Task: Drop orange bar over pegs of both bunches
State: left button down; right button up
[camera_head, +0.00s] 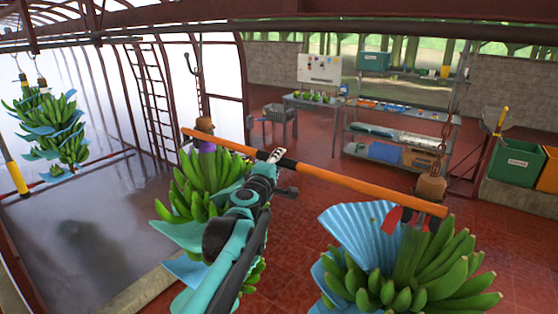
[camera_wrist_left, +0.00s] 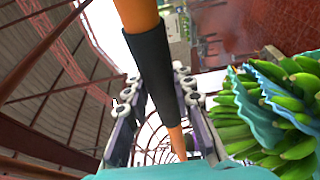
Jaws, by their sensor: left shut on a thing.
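My left gripper (camera_head: 276,157) is shut on the black sleeve at the middle of the orange bar (camera_head: 360,187). In the left wrist view the gripper's fingers (camera_wrist_left: 155,88) lie on both sides of the sleeve, and the bar (camera_wrist_left: 140,14) runs away through them. The left banana bunch (camera_head: 190,190) hangs under the bar's left end, and the right banana bunch (camera_head: 455,265) under its right end. The bar's ends cross in front of the brown stem tops. I cannot make out the pegs or whether the bar touches them. My right gripper is not in view.
A blue sheet (camera_head: 362,235) fans out beside the right bunch. Chains and hooks hang overhead. A shelf rack (camera_head: 385,152), a table (camera_head: 312,101) and a green crate (camera_head: 515,160) stand behind. Another bunch (camera_head: 45,125) hangs far left. Red floor is open between.

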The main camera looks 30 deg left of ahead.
pick_arm(q)
jog(key=shift+f, duration=0.3)
jog(key=c, duration=1.2)
grip_release()
jog(key=shift+s, duration=0.1)
